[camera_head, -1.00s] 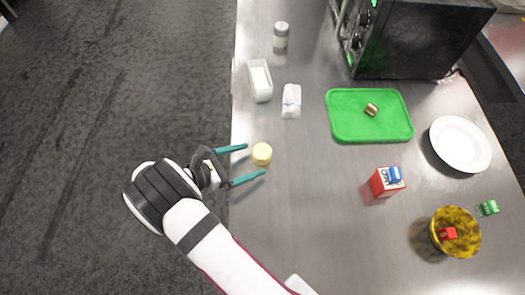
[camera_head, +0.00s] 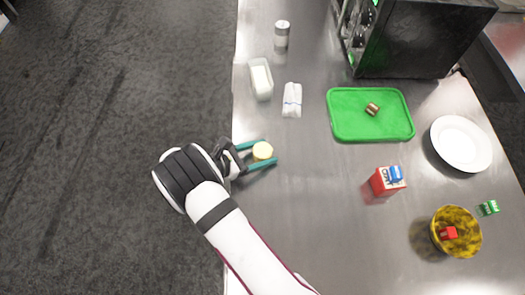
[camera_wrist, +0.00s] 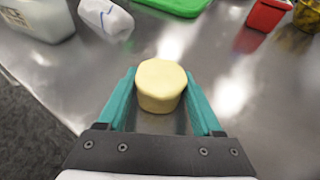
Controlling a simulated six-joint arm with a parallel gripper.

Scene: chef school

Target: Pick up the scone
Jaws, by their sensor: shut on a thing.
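The scone (camera_head: 262,151) is a small pale yellow round piece near the left edge of the steel table. In the wrist view the scone (camera_wrist: 161,84) stands upright between two teal fingers. My gripper (camera_head: 268,152) reaches in from the left, with one finger on each side of the scone, and is shut on it. In the wrist view my gripper (camera_wrist: 163,98) has its fingers close against the scone's sides. The scone appears to be at the table surface; I cannot tell whether it is lifted.
A green tray (camera_head: 345,128) holds a small brown piece (camera_head: 372,109). A white container (camera_head: 261,79), a white packet (camera_head: 292,99) and a shaker (camera_head: 282,34) stand behind the scone. A red carton (camera_head: 382,184), a yellow bowl (camera_head: 468,222) and a white plate (camera_head: 461,144) are to the right.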

